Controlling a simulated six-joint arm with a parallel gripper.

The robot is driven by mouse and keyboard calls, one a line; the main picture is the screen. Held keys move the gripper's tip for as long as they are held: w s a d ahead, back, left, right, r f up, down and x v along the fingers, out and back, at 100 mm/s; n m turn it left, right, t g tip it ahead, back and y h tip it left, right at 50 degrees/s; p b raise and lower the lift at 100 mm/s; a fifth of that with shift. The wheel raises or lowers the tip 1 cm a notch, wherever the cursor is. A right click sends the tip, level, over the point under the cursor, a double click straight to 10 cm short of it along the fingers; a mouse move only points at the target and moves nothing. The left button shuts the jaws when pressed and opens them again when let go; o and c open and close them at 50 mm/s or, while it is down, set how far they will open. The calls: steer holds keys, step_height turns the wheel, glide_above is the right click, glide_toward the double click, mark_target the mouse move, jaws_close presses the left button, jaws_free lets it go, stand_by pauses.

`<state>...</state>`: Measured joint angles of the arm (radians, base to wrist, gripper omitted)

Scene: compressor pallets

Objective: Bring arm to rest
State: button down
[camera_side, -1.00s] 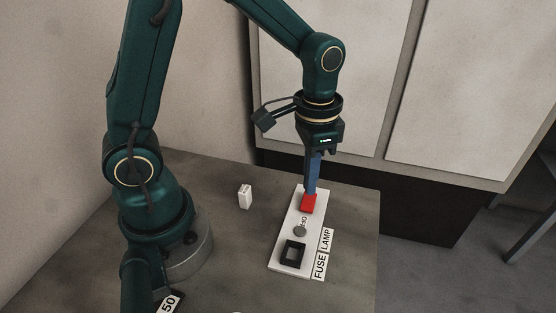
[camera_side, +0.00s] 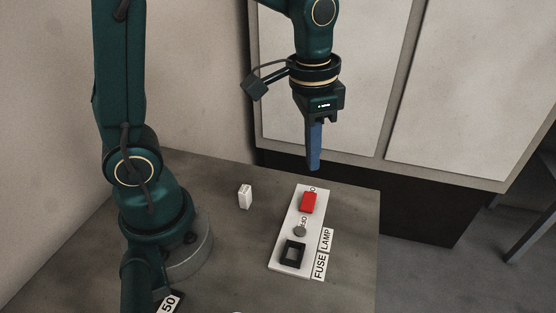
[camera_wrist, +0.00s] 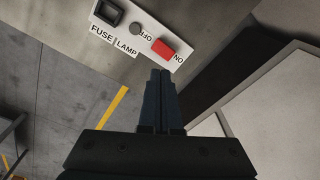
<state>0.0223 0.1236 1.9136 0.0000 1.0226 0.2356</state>
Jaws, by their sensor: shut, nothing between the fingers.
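My gripper (camera_side: 314,168) has its blue fingers together, empty, and points down above the far end of the white switch panel (camera_side: 285,262). It is clear of the red switch (camera_side: 309,202), with a gap between the fingertips and the switch. In the wrist view, the closed fingers (camera_wrist: 160,72) show at the centre, and the red switch (camera_wrist: 163,48) lies just beyond the tips. The switch sits between the ON and OFF marks. The panel also bears a grey round lamp (camera_side: 299,231) and a black square socket (camera_side: 292,252).
A small white block (camera_side: 245,196) stands on the grey table (camera_side: 225,240) left of the panel. FUSE (camera_side: 320,265) and LAMP (camera_side: 327,239) labels lie along the panel's right side. Pale cabinet doors (camera_side: 465,90) stand behind the table. The air around my gripper is free.

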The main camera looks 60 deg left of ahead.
steer(key=s+r+n+t, duration=0.3)
steer(key=s+r+t, duration=0.1)
steer(key=s, duration=0.5)
steer(key=shift+s+a+t, duration=0.15)
steer(key=shift+a+t, duration=0.15)
